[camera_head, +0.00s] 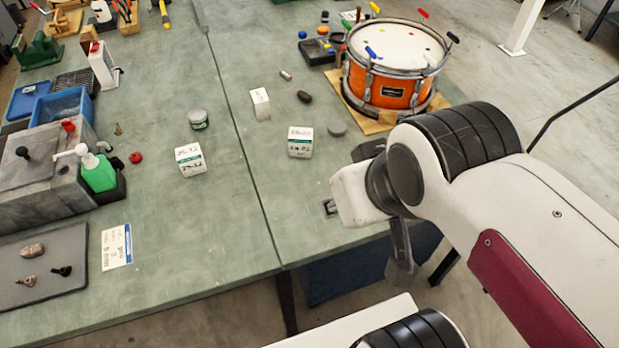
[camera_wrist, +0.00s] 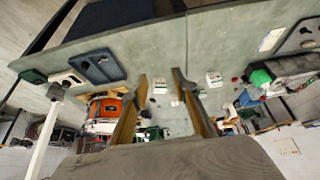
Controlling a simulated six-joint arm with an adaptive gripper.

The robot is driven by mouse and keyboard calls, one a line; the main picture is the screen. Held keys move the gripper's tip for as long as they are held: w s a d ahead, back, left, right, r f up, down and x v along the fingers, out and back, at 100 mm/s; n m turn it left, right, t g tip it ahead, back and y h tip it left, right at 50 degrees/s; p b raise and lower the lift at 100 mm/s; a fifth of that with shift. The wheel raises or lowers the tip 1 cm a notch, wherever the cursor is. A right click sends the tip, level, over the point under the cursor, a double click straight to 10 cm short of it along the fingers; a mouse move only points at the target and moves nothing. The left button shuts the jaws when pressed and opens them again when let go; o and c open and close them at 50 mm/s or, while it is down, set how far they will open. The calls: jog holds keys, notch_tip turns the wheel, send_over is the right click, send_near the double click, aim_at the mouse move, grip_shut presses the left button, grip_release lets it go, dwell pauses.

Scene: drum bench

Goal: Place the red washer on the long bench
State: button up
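I cannot make out a red washer for certain. A small round red piece (camera_head: 136,157) lies on the green bench top (camera_head: 160,240) beside the green bottle, and small coloured bits, some red, show on and around the drum (camera_head: 384,88). My gripper (camera_head: 385,205) is above the near right edge of the bench, in front of the drum and well apart from the red piece. In the wrist view its two fingers (camera_wrist: 161,76) are spread with nothing held between them. The wrist view shows the bench at a steep tilt, with the orange drum (camera_wrist: 104,108) left of the fingers.
White boxes (camera_head: 300,142), a grey tin (camera_head: 198,119) and a dark oval piece (camera_head: 304,96) stand mid-bench. A grey tray (camera_head: 60,248) lies at the near left, a blue bin (camera_head: 62,106) behind it. The near middle of the bench is clear. A seam divides the top.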

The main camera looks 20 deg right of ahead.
jog(key=w+a+r+n+y, duration=0.1)
jog(key=w+a+r, duration=0.2)
jog(key=w, duration=0.4)
jog(key=w+a+r+n, duration=0.1)
jog(key=w+a+r, duration=0.1)
jog(key=w, duration=0.6)
jog(key=n+g+y, duration=0.2)
jog(key=n, duration=0.4)
send_over(136, 158)
jog(key=s+d, duration=0.2)
notch_tip(136, 158, down, 22)
jog(key=shift+a+r, duration=0.1)
jog(key=shift+r, duration=0.05)
jog(key=shift+x, duration=1.3)
